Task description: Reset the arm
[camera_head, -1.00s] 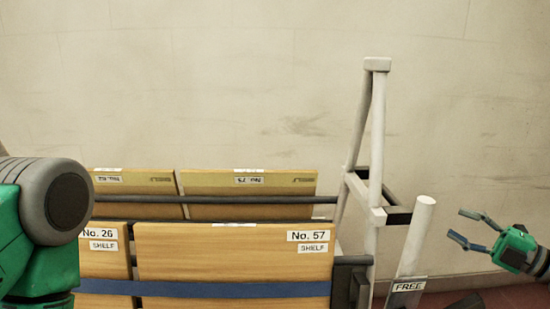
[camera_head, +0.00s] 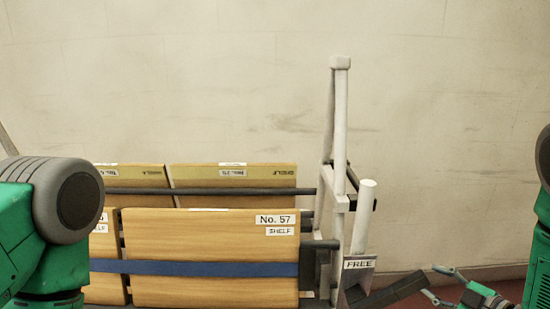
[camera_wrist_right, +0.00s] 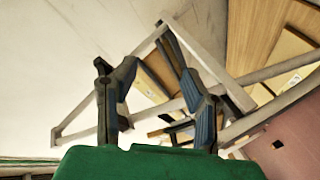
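My right gripper (camera_head: 430,280) is low at the right of the head view, with its fingers spread and nothing between them. It lies to the right of the white-framed rack. In the right wrist view the two fingers (camera_wrist_right: 135,55) are also apart and empty, with the rack's white bars and wooden boards behind them. My right arm's green link shows at the right edge of the head view. My left arm's green and grey joint fills the lower left of the head view; the left gripper is out of sight.
A rack holds wooden boards (camera_head: 200,240) labelled "No. 57 SHELF", crossed by a blue strap (camera_head: 210,269). Its white upright (camera_head: 340,120) and a white tube (camera_head: 362,215) above a "FREE" label (camera_head: 359,264) stand near my right gripper. A pale wall (camera_head: 440,120) is behind.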

